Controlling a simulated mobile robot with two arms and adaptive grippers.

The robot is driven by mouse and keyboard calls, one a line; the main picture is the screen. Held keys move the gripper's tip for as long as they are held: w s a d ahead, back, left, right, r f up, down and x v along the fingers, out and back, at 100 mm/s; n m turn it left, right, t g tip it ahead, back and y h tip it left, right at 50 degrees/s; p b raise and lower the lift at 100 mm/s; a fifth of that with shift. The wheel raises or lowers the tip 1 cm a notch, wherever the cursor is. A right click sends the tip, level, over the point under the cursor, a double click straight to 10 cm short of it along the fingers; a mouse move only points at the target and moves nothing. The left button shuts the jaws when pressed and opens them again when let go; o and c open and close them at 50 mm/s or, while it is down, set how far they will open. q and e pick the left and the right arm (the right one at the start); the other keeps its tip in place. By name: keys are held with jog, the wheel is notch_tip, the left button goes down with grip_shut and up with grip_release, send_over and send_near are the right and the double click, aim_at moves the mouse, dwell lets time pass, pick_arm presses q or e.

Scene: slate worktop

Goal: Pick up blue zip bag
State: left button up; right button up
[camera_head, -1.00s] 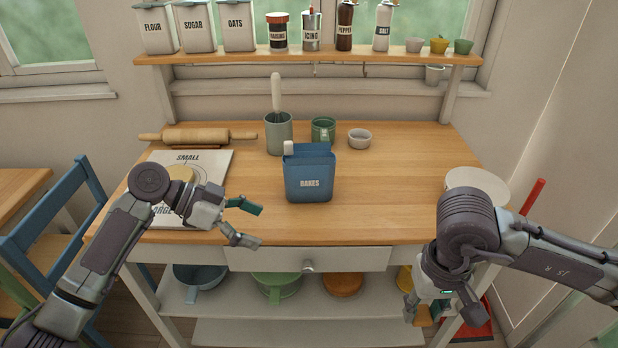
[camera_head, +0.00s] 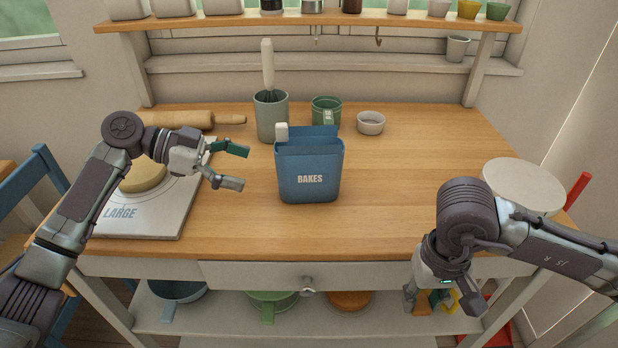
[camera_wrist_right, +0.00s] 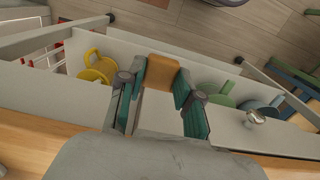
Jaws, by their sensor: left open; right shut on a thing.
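A blue upright holder labelled BAKES (camera_head: 309,183) stands on the middle of the wooden worktop. It looks like an open-topped bag or caddy, with a white object sticking up at its left; no zip is clear. My left gripper (camera_head: 238,168) is open and empty, to the left of the blue holder and apart from it. My right gripper (camera_head: 440,303) hangs in front of the worktop's right front edge. It is shut on an orange-tan block (camera_wrist_right: 162,68), held between its fingertips in the right wrist view. Only a little of the block shows in the head view.
Behind the blue holder stand a grey-green crock with a whisk (camera_head: 271,118), a green mug (camera_head: 326,112) and a small bowl (camera_head: 370,122). A board marked LARGE (camera_head: 150,222) and a rolling pin (camera_head: 190,119) lie left.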

aim_at(295, 162)
pick_arm(q)
jog(key=x, duration=0.2)
jog(key=p+x, duration=0.1)
jog(key=x, duration=0.2)
jog(key=shift+s+d+r, duration=0.15)
jog(key=shift+s+d, duration=0.05)
jog(key=shift+d, duration=0.15)
pick_arm(e)
jog(key=shift+s+r, duration=0.25)
jog(key=shift+r, duration=0.45)
pick_arm(q)
jog(key=shift+w+d+f, duration=0.2)
jog(key=shift+d+f, duration=0.1)
jog(key=shift+d, duration=0.2)
pick_arm(e)
jog(key=shift+w, duration=0.15)
pick_arm(q)
jog(key=p+x, duration=0.1)
jog(key=x, duration=0.3)
jog(key=shift+w+d+p, duration=0.15)
jog(key=shift+p, duration=0.2)
pick_arm(e)
jog(key=shift+r, duration=0.7)
pick_arm(q)
jog(key=shift+d+f, duration=0.25)
jog(key=shift+a, duration=0.1)
jog(key=c, duration=1.2)
jog(key=shift+o, duration=0.2)
jog(key=shift+r, duration=0.1)
